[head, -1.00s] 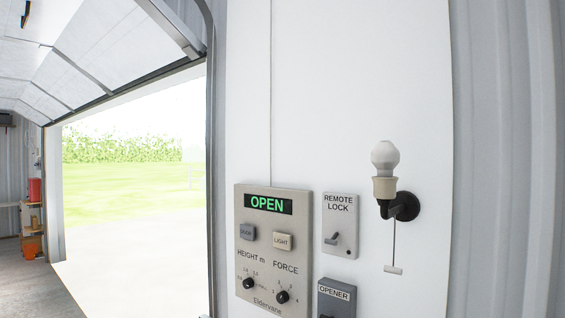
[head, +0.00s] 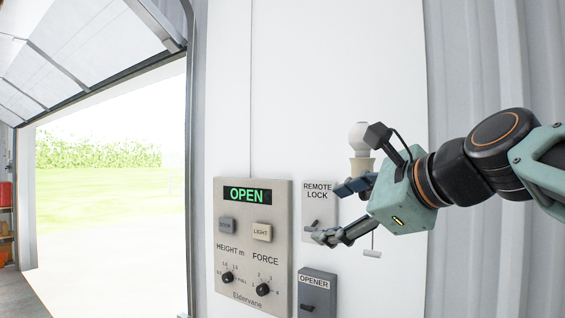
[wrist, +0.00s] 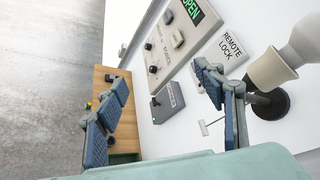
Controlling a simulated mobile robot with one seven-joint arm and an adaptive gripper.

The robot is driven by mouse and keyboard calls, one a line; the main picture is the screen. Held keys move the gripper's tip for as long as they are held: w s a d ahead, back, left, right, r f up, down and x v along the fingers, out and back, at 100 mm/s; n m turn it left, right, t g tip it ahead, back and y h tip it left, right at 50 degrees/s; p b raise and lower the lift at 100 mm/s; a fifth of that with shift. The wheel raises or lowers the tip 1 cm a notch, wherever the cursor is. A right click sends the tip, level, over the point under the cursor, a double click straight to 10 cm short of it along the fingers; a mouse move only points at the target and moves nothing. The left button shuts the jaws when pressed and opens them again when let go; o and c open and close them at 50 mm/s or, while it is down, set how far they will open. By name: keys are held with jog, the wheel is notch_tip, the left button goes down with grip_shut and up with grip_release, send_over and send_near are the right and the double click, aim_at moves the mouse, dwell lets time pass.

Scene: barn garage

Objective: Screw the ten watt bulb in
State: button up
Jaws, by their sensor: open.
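A white bulb (head: 358,136) sits upright in a cream lamp socket (head: 362,164) on a black wall bracket. My gripper (head: 335,212) is in front of the wall, its fingers pointing left, and partly hides the socket and bracket. The gripper is open and empty, with its fingertips over the remote lock plate area. In the wrist view the bulb (wrist: 308,40) and socket (wrist: 270,70) are at the right, outside and beyond the right finger. The wattage marking on the bulb is not readable.
A control panel (head: 280,206) reading OPEN has buttons and knobs. Beside it are the remote lock plate (head: 318,189) and the opener box (head: 318,285). A pull cord handle (head: 372,254) hangs below the socket. A wooden bench (wrist: 122,142) shows low in the wrist view. The garage door is raised.

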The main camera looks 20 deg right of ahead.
aim_at(361, 141)
jog(key=s+d+r+m+t+h+b, duration=0.2)
jog(key=d+r+m+t, duration=0.2)
jog(key=d+r+m, duration=0.8)
jog(key=shift+n, duration=0.3)
jog(key=w, duration=0.3)
jog(key=w+a+p, duration=0.1)
jog(key=w, duration=0.3)
jog(key=w+r, duration=0.1)
jog(key=w, duration=0.3)
jog(key=shift+a+p, duration=0.2)
jog(key=shift+p, duration=0.2)
jog(key=shift+c, duration=0.4)
jog(key=c, duration=0.9)
jog(key=shift+d+f+h+b, duration=0.15)
jog(key=shift+h+b, duration=0.2)
jog(key=shift+h, duration=0.15)
jog(key=shift+m+h, duration=0.5)
jog(key=shift+m, duration=0.1)
jog(key=shift+m+h, duration=0.6)
jog(key=shift+h, duration=0.3)
